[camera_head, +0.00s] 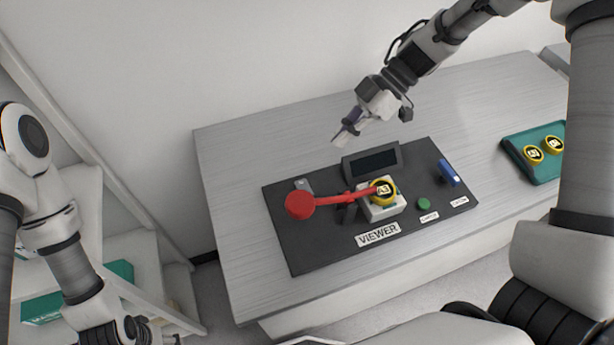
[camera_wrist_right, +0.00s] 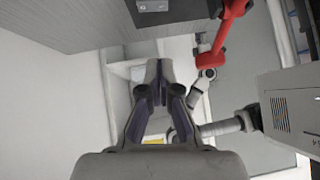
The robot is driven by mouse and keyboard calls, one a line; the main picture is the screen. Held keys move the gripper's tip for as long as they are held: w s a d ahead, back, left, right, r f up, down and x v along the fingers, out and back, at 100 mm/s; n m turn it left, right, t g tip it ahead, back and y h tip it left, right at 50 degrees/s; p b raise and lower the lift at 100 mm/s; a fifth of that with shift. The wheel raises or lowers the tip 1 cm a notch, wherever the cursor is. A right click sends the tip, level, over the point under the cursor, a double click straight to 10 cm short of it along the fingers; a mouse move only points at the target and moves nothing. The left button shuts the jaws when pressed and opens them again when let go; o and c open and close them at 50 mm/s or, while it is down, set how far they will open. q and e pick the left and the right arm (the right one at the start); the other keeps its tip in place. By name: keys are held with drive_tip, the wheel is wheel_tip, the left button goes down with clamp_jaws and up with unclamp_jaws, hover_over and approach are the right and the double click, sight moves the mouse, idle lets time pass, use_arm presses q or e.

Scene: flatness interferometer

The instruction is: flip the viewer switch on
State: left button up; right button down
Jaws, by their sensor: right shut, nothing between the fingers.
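The dark viewer panel (camera_head: 300,248) lies on the grey table. A small grey fitting (camera_head: 304,186), perhaps the switch, sits at its back left, partly behind a red knob. A grey piece with two dark spots (camera_wrist_right: 152,6) shows at the top of the right wrist view. A blue lever (camera_head: 448,172) stands at the panel's right, beside a green button (camera_head: 424,204); their small labels are hard to read. My right gripper (camera_head: 340,138) is shut and empty, above the table behind the small screen; its fingers (camera_wrist_right: 157,82) meet. My left gripper (camera_head: 166,337) is low at left, its fingers unclear.
A red lever (camera_head: 332,199) with a round knob crosses the panel to a yellow-ringed piece (camera_head: 383,192) on a white block. A small dark screen (camera_head: 372,162) stands behind. A green tray (camera_head: 547,176) with two yellow-ringed pieces is at right. Shelves (camera_head: 88,196) stand left.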

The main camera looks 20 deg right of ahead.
drive_tip(key=s, duration=0.2)
hover_over(312, 191)
drive_tip(key=f, duration=0.6)
drive_tip(key=shift+w+d+f+p, duration=0.15)
drive_tip(key=shift+d+p, duration=0.05)
drive_tip(key=shift+p, duration=0.15)
wheel_tip(312, 191, down, 4)
drive_tip(key=shift+a+r+p, duration=0.1)
drive_tip(key=shift+a+p, duration=0.05)
drive_tip(key=shift+p, duration=0.3)
drive_tip(key=shift+f, duration=0.35)
use_arm(q)
drive_tip(key=shift+s+r, duration=0.3)
drive_tip(key=shift+r, duration=0.65)
